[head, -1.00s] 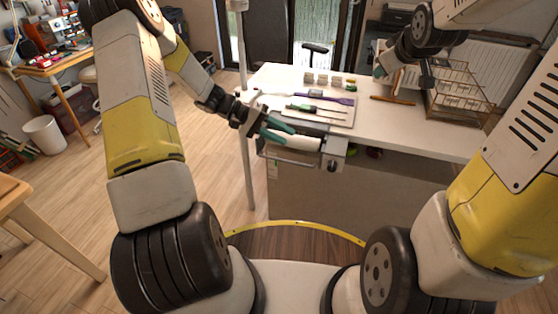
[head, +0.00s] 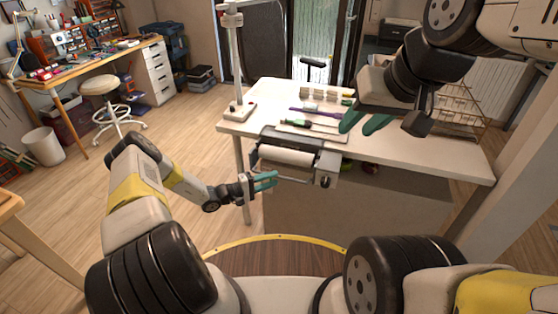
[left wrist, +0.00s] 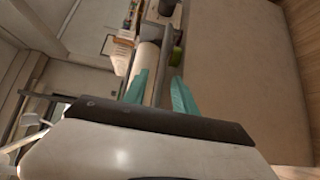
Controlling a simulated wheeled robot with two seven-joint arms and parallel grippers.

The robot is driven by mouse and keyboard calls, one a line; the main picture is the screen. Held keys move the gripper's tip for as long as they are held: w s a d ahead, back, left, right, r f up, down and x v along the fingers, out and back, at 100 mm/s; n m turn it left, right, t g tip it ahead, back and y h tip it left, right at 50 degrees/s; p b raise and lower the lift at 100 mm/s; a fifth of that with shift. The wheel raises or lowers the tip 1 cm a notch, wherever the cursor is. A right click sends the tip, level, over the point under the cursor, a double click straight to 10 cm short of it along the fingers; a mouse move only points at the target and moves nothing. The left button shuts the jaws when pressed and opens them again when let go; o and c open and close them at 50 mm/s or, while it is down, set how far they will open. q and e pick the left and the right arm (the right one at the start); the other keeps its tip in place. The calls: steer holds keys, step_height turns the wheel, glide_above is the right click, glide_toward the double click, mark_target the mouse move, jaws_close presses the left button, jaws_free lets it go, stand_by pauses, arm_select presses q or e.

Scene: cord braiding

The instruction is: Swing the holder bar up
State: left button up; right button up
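The holder bar (head: 297,180) is a thin metal bar in front of a white roll (head: 286,155) in the grey holder at the table's front edge. It hangs low, below the roll. My left gripper (head: 274,181) is at the bar's left end, with teal fingers apart. In the left wrist view the bar (left wrist: 164,70) runs between the two fingers (left wrist: 160,95); I cannot tell whether they touch it. My right gripper (head: 365,122) has its teal fingers apart above the right part of the table, with nothing seen between them.
The white table (head: 440,160) carries a green-handled tool (head: 300,123), a purple tool (head: 315,112), several small blocks at the back and a wire rack (head: 462,115) at the right. A metal post (head: 236,60) stands at the left corner.

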mark_target(279, 177)
arm_select(q)
steer(key=shift+x, duration=1.95)
jaws_close()
